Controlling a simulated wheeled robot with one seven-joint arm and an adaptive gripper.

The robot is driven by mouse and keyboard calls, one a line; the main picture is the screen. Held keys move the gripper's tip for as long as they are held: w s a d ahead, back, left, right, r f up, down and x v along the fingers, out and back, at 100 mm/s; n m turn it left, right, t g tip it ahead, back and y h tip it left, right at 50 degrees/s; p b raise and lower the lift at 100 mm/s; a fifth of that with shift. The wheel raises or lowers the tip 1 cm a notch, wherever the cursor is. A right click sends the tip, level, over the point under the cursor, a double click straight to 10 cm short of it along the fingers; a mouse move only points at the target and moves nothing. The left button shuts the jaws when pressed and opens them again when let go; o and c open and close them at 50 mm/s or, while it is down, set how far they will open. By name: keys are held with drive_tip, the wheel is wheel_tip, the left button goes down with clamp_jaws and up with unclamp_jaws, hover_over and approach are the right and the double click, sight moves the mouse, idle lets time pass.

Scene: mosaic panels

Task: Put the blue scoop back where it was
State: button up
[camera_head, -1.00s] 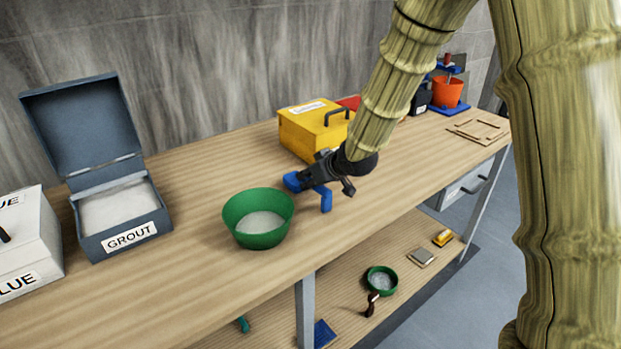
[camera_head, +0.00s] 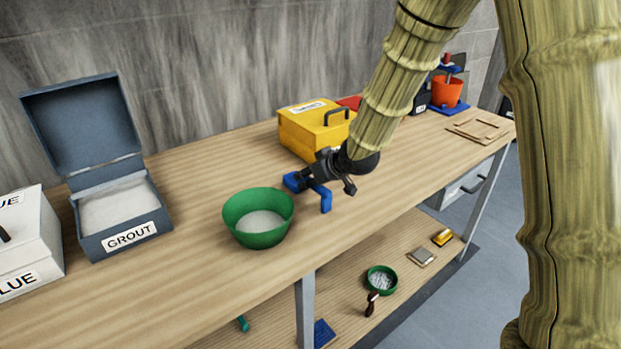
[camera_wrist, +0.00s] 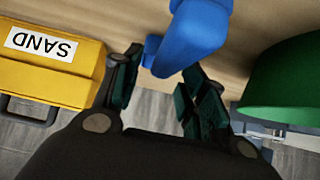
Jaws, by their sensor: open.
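The blue scoop (camera_head: 325,199) is on the wooden table, just right of the green bowl (camera_head: 238,226), with a gap between them. My gripper (camera_head: 316,179) is right at the scoop and hides part of it. In the wrist view, my gripper (camera_wrist: 160,88) has its two dark fingers apart. Part of the blue scoop (camera_wrist: 198,32) lies just beyond the fingertips, with a narrower end reaching towards the gap between them. I cannot tell whether a finger touches it. The green bowl also shows at the right of the wrist view (camera_wrist: 290,80).
A yellow box (camera_head: 305,138) labelled SAND stands behind my gripper. An open grey GROUT box (camera_head: 88,232) and a white box (camera_head: 35,240) stand at the left. An orange cup on a blue stand (camera_head: 448,92) is at the far right. The table front is clear.

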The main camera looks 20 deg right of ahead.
drive_tip(key=v, duration=1.1)
drive_tip(key=shift+s, duration=0.2)
drive_tip(key=shift+d+r, duration=0.1)
drive_tip(key=shift+c, duration=0.4)
idle(0.8)
